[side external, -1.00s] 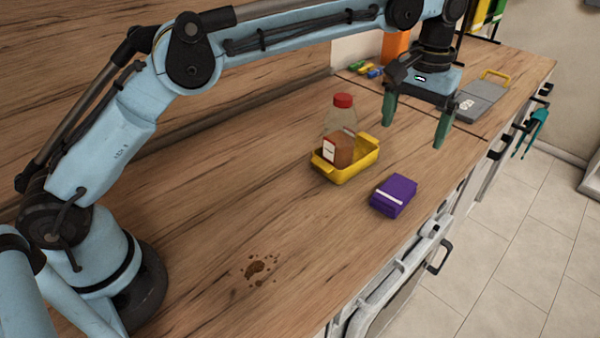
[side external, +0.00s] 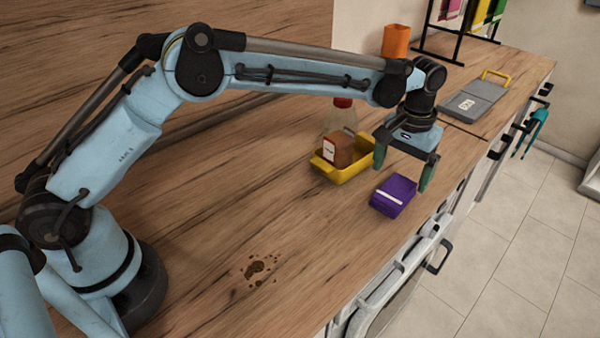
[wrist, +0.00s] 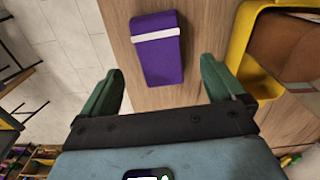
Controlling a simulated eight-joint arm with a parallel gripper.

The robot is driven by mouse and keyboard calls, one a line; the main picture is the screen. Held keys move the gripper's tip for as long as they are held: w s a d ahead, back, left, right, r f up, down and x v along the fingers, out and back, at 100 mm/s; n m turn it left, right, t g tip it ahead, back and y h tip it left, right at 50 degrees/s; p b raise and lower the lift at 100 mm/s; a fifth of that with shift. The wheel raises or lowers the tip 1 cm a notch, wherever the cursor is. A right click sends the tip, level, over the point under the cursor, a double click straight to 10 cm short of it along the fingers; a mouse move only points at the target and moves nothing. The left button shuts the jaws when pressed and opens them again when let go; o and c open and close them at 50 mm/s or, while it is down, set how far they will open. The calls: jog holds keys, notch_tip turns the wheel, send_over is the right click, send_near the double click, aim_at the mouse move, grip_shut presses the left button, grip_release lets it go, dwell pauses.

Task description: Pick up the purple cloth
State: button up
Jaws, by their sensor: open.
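The purple cloth (side external: 394,195) is a folded block with a white band, lying on the wooden counter near its front edge. It also shows in the wrist view (wrist: 158,60), ahead of and between the finger lines. My gripper (side external: 402,174) has two green fingers, spread apart and empty, just above and behind the cloth in the side external view. In the wrist view, my gripper (wrist: 163,85) points down with the cloth beyond the fingertips, with no contact visible.
A yellow tray (side external: 325,170) holding a brown box (side external: 340,151) and a red-capped bottle (side external: 343,116) stand close left of my gripper. A brown stain (side external: 256,268) marks the counter nearer my base. A grey board (side external: 476,103) lies farther back.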

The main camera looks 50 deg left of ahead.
aim_at(396, 189)
notch_tip(396, 189, down, 4)
jog(key=shift+f, duration=0.15)
jog(key=shift+c, duration=0.2)
jog(key=c, duration=1.1)
jog(key=shift+r, duration=0.65)
notch_tip(396, 189, up, 3)
jog(key=shift+f, duration=0.1)
jog(key=s+d+r, duration=0.7)
jog(key=s, duration=0.2)
jog(key=shift+d, duration=0.2)
